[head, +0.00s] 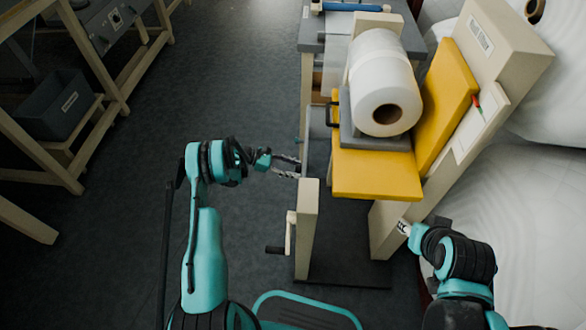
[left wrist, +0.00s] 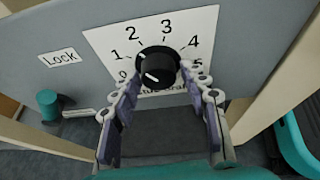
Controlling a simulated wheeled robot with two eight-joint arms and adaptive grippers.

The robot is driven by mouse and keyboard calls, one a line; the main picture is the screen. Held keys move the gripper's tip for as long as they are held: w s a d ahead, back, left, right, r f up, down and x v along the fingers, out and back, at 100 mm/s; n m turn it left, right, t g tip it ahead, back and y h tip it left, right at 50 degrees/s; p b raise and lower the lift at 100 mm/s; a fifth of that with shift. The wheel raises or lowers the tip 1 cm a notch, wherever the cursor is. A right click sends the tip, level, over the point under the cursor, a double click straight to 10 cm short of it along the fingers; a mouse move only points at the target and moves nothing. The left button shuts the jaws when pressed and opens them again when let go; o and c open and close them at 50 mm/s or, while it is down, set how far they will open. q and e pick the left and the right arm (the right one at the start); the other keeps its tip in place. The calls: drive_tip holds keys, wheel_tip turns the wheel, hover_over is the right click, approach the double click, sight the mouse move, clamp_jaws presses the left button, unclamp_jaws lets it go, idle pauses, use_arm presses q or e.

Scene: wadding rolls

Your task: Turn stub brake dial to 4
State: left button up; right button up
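The stub brake dial (left wrist: 158,67) is a round black knob on a white number plate (left wrist: 100,42), seen in the left wrist view. The numbers 0 to 5 run around it. A white mark shows on the knob's lower left face; I cannot tell exactly which number it indicates. My left gripper (left wrist: 160,82) is open, its two fingers at the lower left and lower right of the knob. Contact is unclear. In the head view the left gripper (head: 287,165) is beside the stand's left side, and the dial is hidden. My right gripper (head: 404,228) is near the stand's lower right, its fingers barely visible.
A "Lock" label (left wrist: 59,57) and a teal-ended lever (left wrist: 48,105) are left of the dial. The stand carries a white roll (head: 375,75) above a yellow board (head: 375,175). A crank handle (head: 275,250) sticks out low on the left. Open floor (head: 220,90) lies left.

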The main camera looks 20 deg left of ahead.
use_arm(q)
drive_tip(key=c, duration=0.6)
drive_tip(key=shift+s+f+m+t, duration=0.15)
drive_tip(key=shift+m+t, duration=1.45)
drive_tip(key=shift+m, duration=0.7)
drive_tip(key=o, duration=1.2)
drive_tip(key=shift+c, duration=0.2)
